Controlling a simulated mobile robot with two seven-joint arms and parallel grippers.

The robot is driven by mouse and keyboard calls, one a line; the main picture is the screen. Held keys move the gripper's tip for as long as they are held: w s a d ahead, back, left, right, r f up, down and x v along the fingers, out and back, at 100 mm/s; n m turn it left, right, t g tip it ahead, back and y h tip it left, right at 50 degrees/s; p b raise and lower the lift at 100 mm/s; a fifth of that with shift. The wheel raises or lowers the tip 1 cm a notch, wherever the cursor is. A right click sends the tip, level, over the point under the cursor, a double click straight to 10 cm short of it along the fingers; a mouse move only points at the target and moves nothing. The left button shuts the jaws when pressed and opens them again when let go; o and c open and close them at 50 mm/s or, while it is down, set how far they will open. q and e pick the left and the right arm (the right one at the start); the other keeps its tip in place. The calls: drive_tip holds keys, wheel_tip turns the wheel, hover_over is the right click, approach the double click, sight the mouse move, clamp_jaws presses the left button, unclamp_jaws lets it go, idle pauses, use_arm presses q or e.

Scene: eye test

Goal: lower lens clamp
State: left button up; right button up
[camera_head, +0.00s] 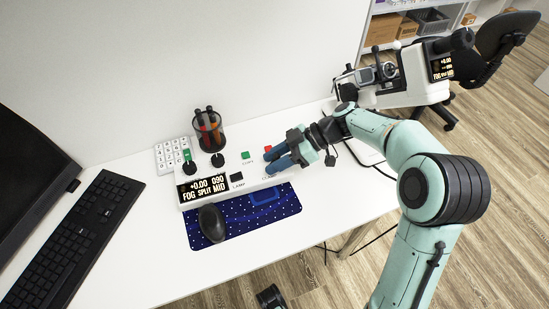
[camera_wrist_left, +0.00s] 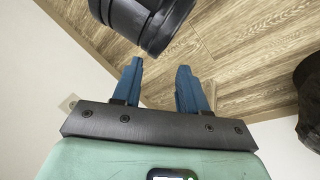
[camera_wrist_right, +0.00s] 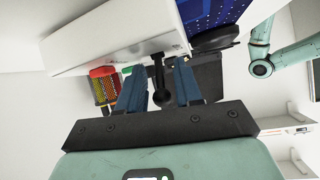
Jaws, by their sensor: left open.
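The white control console (camera_head: 195,198) stands on the desk with a lit display (camera_head: 202,189), levers and coloured buttons. My right gripper (camera_head: 268,158) is over its right end, fingers pointing left. The fingers partly hide a label there and a red part (camera_head: 268,149) shows by the upper fingertip. In the right wrist view a black ball-ended lever (camera_wrist_right: 159,96) shows between the open fingers of this gripper, with gaps on both sides; I cannot tell its depth. My left gripper (camera_wrist_left: 158,85) is open and empty above the wooden floor.
A green-topped lever (camera_head: 187,156), a black knob (camera_head: 218,160) and a pen cup (camera_head: 210,135) are left of my right gripper. A mouse (camera_head: 212,223) lies on the blue mat (camera_head: 285,204) in front. A keyboard (camera_head: 75,240) lies left. A white instrument (camera_head: 415,90) stands at back right.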

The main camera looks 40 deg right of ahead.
drive_tip(key=shift+r, duration=0.15)
use_arm(q)
drive_tip(key=shift+s+d+r+g+p, duration=0.25)
drive_tip(key=shift+s+r+p, duration=0.15)
drive_tip(key=shift+s, duration=0.15)
drive_tip(key=shift+s+d+r+g+p, duration=0.15)
drive_tip(key=shift+s+d+r+p, duration=0.15)
drive_tip(key=shift+s, duration=0.2)
use_arm(e)
drive_tip(key=v, duration=0.7)
drive_tip(key=shift+d, duration=0.2)
drive_tip(key=shift+s, duration=0.1)
